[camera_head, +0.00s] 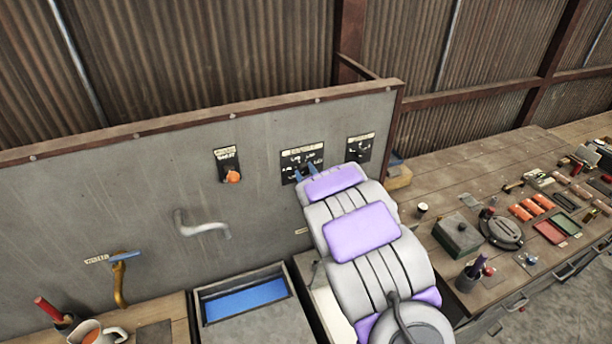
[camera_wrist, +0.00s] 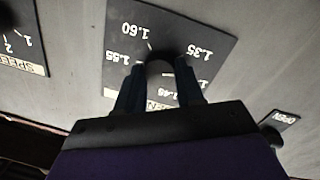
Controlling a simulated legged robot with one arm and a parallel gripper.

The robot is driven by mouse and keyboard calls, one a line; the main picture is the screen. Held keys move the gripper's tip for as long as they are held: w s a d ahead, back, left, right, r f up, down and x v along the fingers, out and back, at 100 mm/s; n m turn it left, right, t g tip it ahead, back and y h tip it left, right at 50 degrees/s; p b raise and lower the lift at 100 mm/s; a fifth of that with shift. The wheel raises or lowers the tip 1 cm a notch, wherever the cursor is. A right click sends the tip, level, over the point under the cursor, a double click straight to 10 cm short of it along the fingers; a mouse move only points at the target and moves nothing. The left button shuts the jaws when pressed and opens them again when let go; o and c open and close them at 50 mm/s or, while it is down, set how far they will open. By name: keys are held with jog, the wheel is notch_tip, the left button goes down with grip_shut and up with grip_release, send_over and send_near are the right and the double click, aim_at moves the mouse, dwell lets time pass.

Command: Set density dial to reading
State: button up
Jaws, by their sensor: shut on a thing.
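The density dial (camera_wrist: 160,67) is a dark round knob on a black panel (camera_wrist: 120,25), which appears upside down in the wrist view. White readings there include 1.35, 1.55 and 1.60; a lower one is partly covered. My gripper (camera_wrist: 162,72) is shut on the knob, one dark finger on each side. A small pale mark lies at the knob's edge towards 1.60, but I cannot tell surely where the pointer stands. In the head view the black panel (camera_head: 290,172) is on the grey wall board, and my gripper (camera_head: 306,172) reaches it, hiding most of the dial.
A speed panel (camera_head: 360,147) sits right of the density panel. A panel with an orange knob (camera_head: 231,177) is to its left. A blue-filled bin (camera_head: 245,298) lies below; a cluttered bench (camera_head: 445,205) runs right.

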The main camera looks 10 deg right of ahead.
jog(key=m, duration=0.4)
jog(key=shift+f+m+g+b, duration=0.15)
jog(key=shift+m+g+b, duration=0.15)
dwell(0.5)
jog(key=o, duration=1)
jog(key=shift+s, duration=0.15)
